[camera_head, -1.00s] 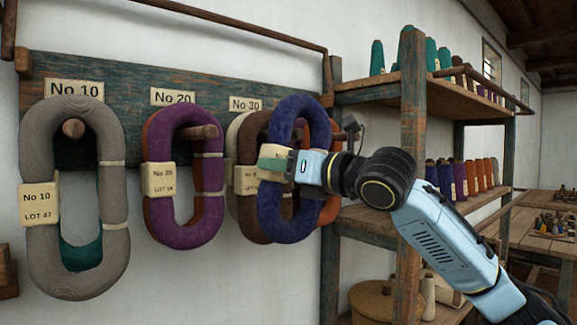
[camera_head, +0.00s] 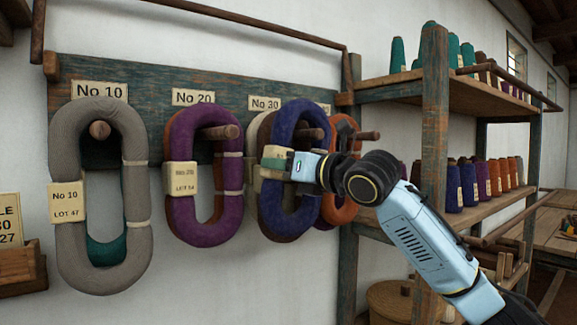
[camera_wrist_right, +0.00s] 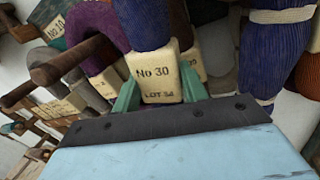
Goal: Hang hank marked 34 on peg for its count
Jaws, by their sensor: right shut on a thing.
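The dark blue hank (camera_head: 313,190) hangs upright in front of the No 30 peg area. My right gripper (camera_head: 278,160) is shut on its paper tag, with green fingers on both sides. In the right wrist view the tag (camera_wrist_right: 158,76) reads No 30 with a lot number that looks like 34. A brown hank (camera_head: 265,208) and an orange hank (camera_head: 343,212) show behind it. The board label No 30 (camera_head: 265,103) is above. I cannot tell whether the blue loop is around a peg. My left gripper is not in view.
A grey hank (camera_head: 70,245) hangs on the No 10 peg (camera_head: 99,130). A purple hank (camera_head: 185,232) hangs at the No 20 peg (camera_head: 222,132). Shelves with yarn cones and a wooden post (camera_head: 432,130) stand close on the right.

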